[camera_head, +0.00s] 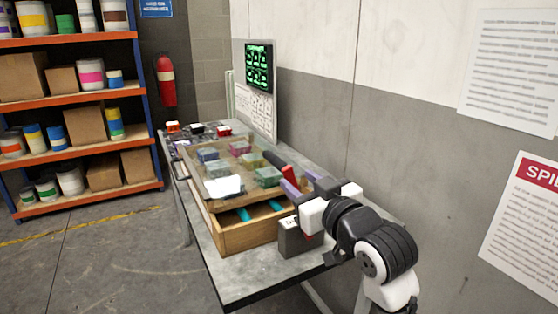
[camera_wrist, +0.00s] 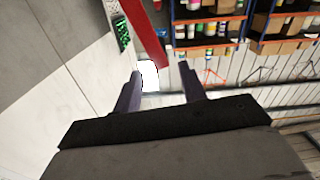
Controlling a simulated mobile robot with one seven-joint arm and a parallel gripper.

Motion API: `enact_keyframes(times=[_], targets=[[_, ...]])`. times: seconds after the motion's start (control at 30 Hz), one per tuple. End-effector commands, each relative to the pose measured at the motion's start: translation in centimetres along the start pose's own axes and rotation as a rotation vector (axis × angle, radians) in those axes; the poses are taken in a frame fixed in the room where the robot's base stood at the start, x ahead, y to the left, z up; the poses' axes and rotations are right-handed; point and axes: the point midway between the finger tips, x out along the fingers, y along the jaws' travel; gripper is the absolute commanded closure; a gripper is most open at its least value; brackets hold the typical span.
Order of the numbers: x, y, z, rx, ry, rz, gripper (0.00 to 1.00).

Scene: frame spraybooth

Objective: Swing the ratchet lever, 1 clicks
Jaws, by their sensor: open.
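A red bar with a dark end, which looks like the ratchet lever (camera_head: 287,173), slants up beside my gripper in the head view. The red bar (camera_wrist: 145,30) comes down from the top of the wrist view, and its lower end is near the gap between my fingertips. My gripper (camera_head: 292,180) is open, with its two purple fingers apart around or beside the bar; I cannot tell whether they touch it. The wrist view shows the gripper (camera_wrist: 161,76) with nothing clamped in it. A grey block (camera_head: 297,239) with a red part stands below; the lever's pivot is hidden.
A wooden case (camera_head: 243,232) with a clear top and coloured blocks fills much of the grey table (camera_head: 240,284). A green-lit display (camera_head: 259,66) stands behind, near the wall. Shelving (camera_head: 70,100) and a fire extinguisher (camera_head: 166,82) are at the back. Floor at left is clear.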

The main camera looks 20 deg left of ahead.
Motion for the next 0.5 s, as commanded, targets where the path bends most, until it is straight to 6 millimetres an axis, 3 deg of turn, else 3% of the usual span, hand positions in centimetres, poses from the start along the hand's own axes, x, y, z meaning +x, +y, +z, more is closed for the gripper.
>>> enact_keyframes(times=[0.3, 0.5], targets=[[6.8, 0.0, -0.3, -0.001, -0.003, -0.001, 0.59], [9.2, 0.0, -0.1, -0.002, -0.002, 0.000, 0.59]])
